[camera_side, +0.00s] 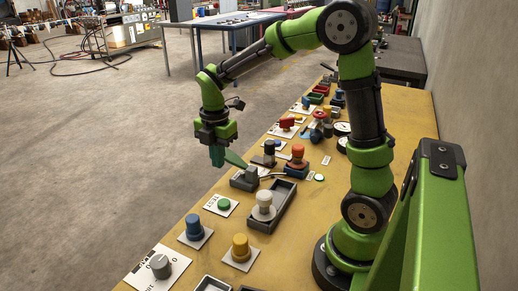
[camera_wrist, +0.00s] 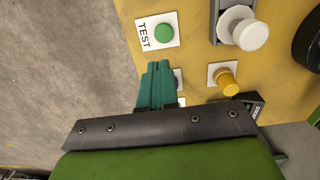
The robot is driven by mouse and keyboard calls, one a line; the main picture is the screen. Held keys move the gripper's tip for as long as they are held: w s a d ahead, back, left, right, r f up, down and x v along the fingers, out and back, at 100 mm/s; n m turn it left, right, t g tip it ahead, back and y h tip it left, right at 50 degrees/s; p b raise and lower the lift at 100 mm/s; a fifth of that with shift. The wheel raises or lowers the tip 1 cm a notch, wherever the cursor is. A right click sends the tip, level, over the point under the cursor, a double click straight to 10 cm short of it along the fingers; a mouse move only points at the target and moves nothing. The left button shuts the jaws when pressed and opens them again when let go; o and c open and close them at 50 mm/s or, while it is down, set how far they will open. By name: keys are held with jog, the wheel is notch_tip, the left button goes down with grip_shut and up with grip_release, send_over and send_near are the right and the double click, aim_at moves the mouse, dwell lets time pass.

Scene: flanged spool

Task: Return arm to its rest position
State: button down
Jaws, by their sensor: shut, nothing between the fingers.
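My gripper (camera_side: 217,156) hangs over the left edge of the yellow table in the side view, fingers pointing down. In the wrist view its teal fingers (camera_wrist: 157,85) lie together, with nothing visible between them. The white flanged spool (camera_side: 264,205) stands upright at the near end of a dark grey tray, to the right of and below my gripper in the picture. It also shows at the top right of the wrist view (camera_wrist: 243,28), apart from the fingers.
The yellow table (camera_side: 215,258) carries a green TEST button (camera_side: 224,204), a blue knob (camera_side: 194,228), a yellow knob (camera_side: 240,248) and a grey dial (camera_side: 160,267). The dark tray (camera_side: 288,208) lies beside them. Open floor (camera_side: 90,170) is left of the table; a wall stands right.

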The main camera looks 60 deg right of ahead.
jog(key=s+a+r+m+t+y, duration=0.1)
jog(key=s+a+r+m+t, duration=0.2)
jog(key=s+m, duration=0.4)
jog(key=s+a+r+m+t+y, duration=0.1)
jog(key=s+a+r+m+t, duration=0.3)
jog(key=m, duration=1.1)
notch_tip(320, 180, up, 3)
jog(key=s+a, duration=0.1)
jog(key=s, duration=0.1)
jog(key=shift+s, duration=0.35)
